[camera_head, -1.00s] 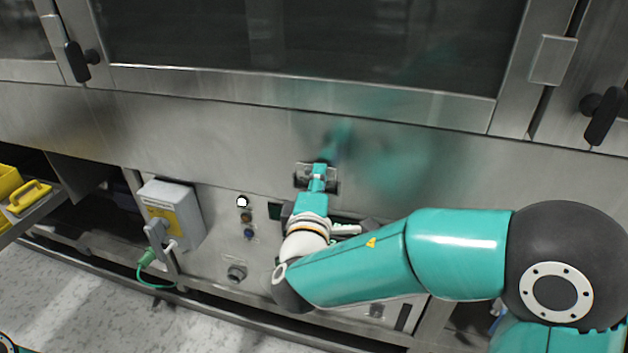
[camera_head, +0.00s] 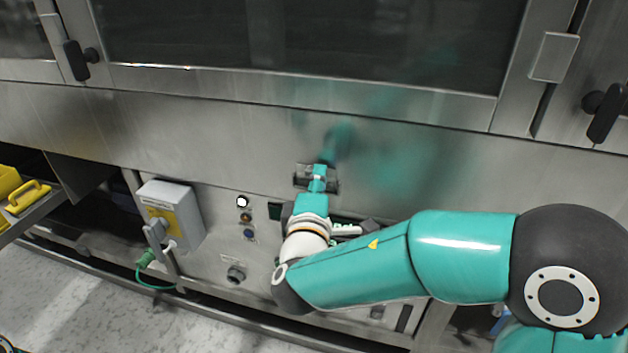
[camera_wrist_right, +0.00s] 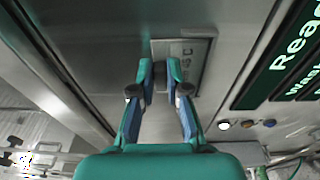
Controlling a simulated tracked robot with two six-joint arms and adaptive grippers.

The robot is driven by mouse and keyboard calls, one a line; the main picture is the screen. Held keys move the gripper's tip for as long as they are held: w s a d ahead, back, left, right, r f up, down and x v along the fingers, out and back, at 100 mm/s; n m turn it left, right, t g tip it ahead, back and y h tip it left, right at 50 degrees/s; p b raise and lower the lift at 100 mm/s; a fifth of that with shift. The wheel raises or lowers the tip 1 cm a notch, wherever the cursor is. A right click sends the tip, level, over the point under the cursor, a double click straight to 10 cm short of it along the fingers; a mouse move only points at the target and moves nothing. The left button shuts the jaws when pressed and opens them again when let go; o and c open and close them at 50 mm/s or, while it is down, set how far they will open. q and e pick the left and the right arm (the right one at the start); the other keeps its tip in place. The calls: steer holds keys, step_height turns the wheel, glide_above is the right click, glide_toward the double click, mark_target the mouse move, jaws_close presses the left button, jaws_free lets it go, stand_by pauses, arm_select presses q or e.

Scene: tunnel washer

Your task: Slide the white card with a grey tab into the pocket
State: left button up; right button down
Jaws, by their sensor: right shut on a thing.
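My right gripper (camera_head: 317,172) is in front of the steel panel, at a small pocket (camera_head: 332,185) fixed to it. In the right wrist view, the pocket is a grey framed plate (camera_wrist_right: 206,62) with faint lettering, just beyond the fingertips (camera_wrist_right: 161,72). The fingers are close together on a thin grey piece between them, which fits the tab of the white card. The card's white face cannot be made out, and I cannot tell how far it is in the pocket.
A grey and yellow switch box (camera_head: 172,215) juts out left of the pocket, with a green cable (camera_head: 153,284) below. A window (camera_head: 300,45) is above.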

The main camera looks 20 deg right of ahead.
steer(key=c, duration=1.1)
jaws_free()
steer(key=shift+f, duration=0.1)
